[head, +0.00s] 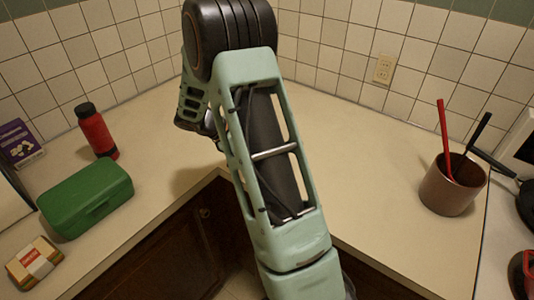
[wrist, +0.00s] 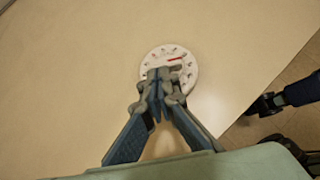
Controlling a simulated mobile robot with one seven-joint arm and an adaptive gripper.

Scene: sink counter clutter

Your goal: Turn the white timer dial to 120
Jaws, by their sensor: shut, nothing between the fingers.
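The white timer dial (wrist: 184,56) lies on the counter in the wrist view, a round white disc with dark markings and a red pointer. The red pointer (wrist: 175,60) points to the right side of the dial. My gripper (wrist: 162,75) is shut and empty, its fingertips over the lower left of the dial and hiding part of it. I cannot tell whether the fingertips touch it. In the head view my arm hides the dial and the gripper's fingertips.
The beige counter (head: 370,160) is clear right of my arm, up to a brown pot (head: 446,192) with utensils. On the left stand a green box (head: 88,198), a red bottle (head: 95,131), a purple box (head: 18,143) and a small packet (head: 35,262). The counter's front edge is near the dial.

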